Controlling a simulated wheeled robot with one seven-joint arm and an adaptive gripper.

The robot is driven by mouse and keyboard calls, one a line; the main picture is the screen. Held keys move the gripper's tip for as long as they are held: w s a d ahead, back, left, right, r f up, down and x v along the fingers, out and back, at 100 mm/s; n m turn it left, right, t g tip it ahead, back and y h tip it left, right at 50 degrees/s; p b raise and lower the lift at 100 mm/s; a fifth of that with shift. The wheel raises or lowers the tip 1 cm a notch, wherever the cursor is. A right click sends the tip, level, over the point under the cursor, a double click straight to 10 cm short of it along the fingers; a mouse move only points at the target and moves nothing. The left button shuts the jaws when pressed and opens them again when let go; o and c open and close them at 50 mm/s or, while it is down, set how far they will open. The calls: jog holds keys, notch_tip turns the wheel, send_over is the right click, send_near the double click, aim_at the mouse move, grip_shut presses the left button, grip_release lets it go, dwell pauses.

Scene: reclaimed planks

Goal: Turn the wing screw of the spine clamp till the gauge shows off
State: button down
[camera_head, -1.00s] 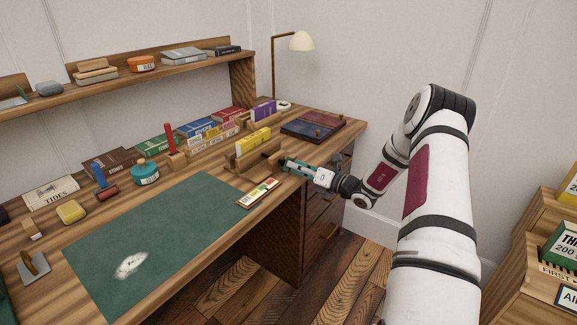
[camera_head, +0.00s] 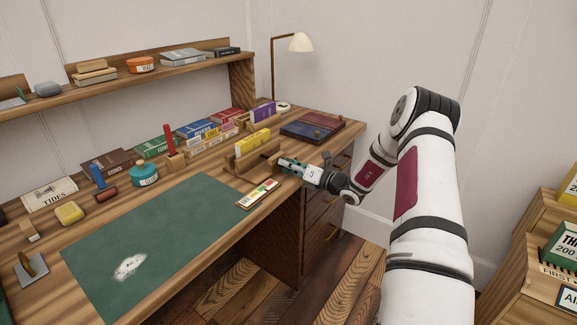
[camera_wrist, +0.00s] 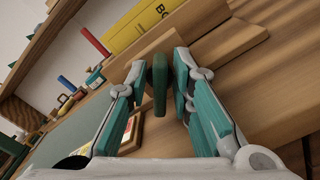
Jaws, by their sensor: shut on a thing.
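The wooden spine clamp (camera_head: 238,163) stands near the right end of the desk and holds a yellow book (camera_head: 253,142) upright; the book also shows in the wrist view (camera_wrist: 140,25). A flat gauge card (camera_head: 257,194) with red, yellow and green bands lies in front of it; its reading is too small to tell. My gripper (camera_head: 283,163) is at the clamp's right end. In the wrist view, its teal fingers are shut on the dark wing screw (camera_wrist: 160,85), which stands edge-on between the pads. The screw's shaft is hidden.
A green mat (camera_head: 150,240) covers the desk's front left. Blue and red books (camera_head: 312,127) lie flat behind my gripper. A purple book (camera_head: 263,113) stands in a holder behind the clamp. A lamp (camera_head: 300,42) stands at the back. Floor space is free before the desk.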

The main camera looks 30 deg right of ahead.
jog(key=n+b, duration=0.1)
jog(key=n, duration=0.3)
jog(key=shift+a+n, duration=0.1)
jog(key=shift+n, duration=0.3)
jog(key=n+b, duration=0.1)
jog(key=n, duration=0.3)
jog(key=shift+n+b, duration=0.3)
jog(key=n+b, duration=0.2)
jog(key=n, duration=0.2)
jog(key=shift+a+f, duration=0.1)
jog(key=shift+f, duration=0.05)
jog(key=n+b, duration=0.3)
jog(key=n, duration=0.1)
jog(key=shift+f+b, duration=0.1)
jog(key=shift+b, duration=0.2)
jog(key=n+b, duration=0.2)
jog(key=b, duration=0.1)
jog(key=n+b, duration=0.2)
jog(key=shift+s+a+f+n+b, duration=0.1)
jog(key=shift+f+n+b, duration=0.05)
jog(key=shift+n+b, duration=0.2)
jog(key=n+b, duration=0.5)
jog(key=b, duration=0.4)
jog(key=shift+f, duration=0.1)
jog(key=n+b, duration=0.2)
jog(key=n, duration=0.1)
jog(key=shift+n+b, duration=0.3)
jog(key=shift+n, duration=0.05)
jog(key=n, duration=0.4)
jog(key=shift+n, duration=0.4)
